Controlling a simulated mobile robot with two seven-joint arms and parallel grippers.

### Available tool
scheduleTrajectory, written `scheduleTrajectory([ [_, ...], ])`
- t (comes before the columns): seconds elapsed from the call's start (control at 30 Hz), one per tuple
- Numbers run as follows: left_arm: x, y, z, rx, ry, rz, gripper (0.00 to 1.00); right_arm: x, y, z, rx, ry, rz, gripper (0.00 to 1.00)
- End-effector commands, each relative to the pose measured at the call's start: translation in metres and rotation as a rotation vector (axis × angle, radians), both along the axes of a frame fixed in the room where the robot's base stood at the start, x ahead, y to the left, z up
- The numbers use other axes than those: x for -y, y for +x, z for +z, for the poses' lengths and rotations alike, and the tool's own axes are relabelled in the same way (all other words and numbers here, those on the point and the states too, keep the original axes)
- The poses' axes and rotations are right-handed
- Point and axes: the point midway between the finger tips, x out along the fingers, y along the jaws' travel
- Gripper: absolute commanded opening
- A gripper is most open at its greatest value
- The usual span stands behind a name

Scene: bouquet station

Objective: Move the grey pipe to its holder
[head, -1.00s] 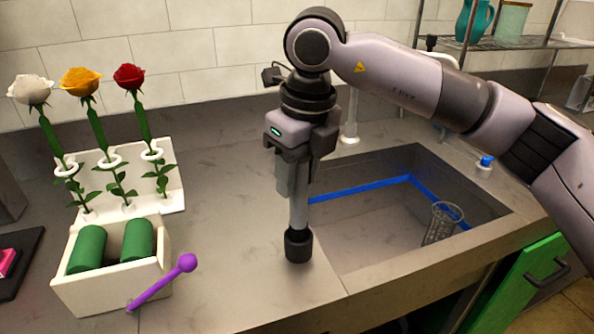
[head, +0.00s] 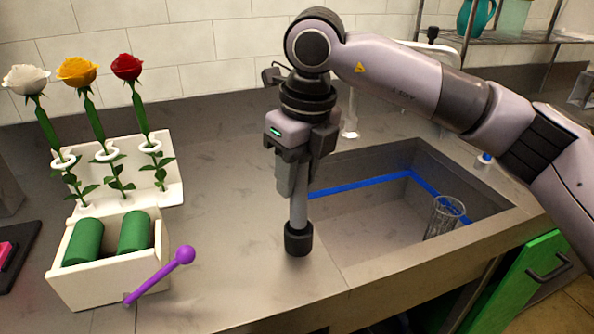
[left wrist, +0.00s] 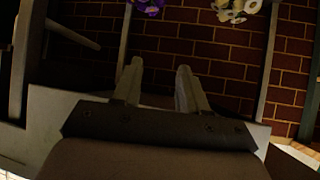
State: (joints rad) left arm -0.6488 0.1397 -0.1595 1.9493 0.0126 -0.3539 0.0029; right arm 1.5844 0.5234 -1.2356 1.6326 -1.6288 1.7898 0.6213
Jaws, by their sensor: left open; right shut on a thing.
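The grey pipe (head: 299,207) is upright with a black cap at its lower end, over the counter just left of the sink. My right gripper (head: 294,175) is shut on its upper part from above. I cannot tell whether the cap touches the counter. No holder for the pipe can be made out for certain. My left gripper (left wrist: 158,85) is open and empty in the left wrist view, with a brick wall beyond it; it does not show in the head view.
A white rack (head: 175,190) holds white, orange and red roses at left. A cream box (head: 110,285) with green cylinders and a purple stick (head: 158,275) stand before it. The sink (head: 370,230) holds a clear glass (head: 443,217). Counter between box and pipe is clear.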

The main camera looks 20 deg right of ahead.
Motion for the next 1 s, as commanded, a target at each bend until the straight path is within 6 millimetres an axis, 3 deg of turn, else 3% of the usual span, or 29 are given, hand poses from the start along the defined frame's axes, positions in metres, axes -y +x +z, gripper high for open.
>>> scheduleTrajectory([
  [0.07, 0.0, 0.0, 0.0, 0.0, 0.0, 0.0, 0.43, 0.0, 0.0, 0.001, 0.001, 0.0, 0.0, 0.0],
  [0.1, 0.0, 0.0, 0.0, 0.0, 0.0, 0.0, 0.43, 0.0, 0.0, 0.001, 0.001, 0.0, 0.0, 0.41],
  [0.2, 0.0, 0.0, 0.0, 0.0, 0.0, 0.0, 0.43, 0.0, 0.0, 0.001, 0.001, 0.0, 0.0, 0.68],
  [0.57, 0.0, -0.001, -0.001, -0.007, -0.003, 0.002, 0.43, 0.0, 0.0, 0.0, -0.001, 0.0, 0.0, 0.68],
  [1.0, 0.004, 0.002, 0.005, -0.001, -0.011, -0.002, 0.43, 0.004, -0.008, 0.065, 0.002, 0.0, -0.001, 0.68],
])
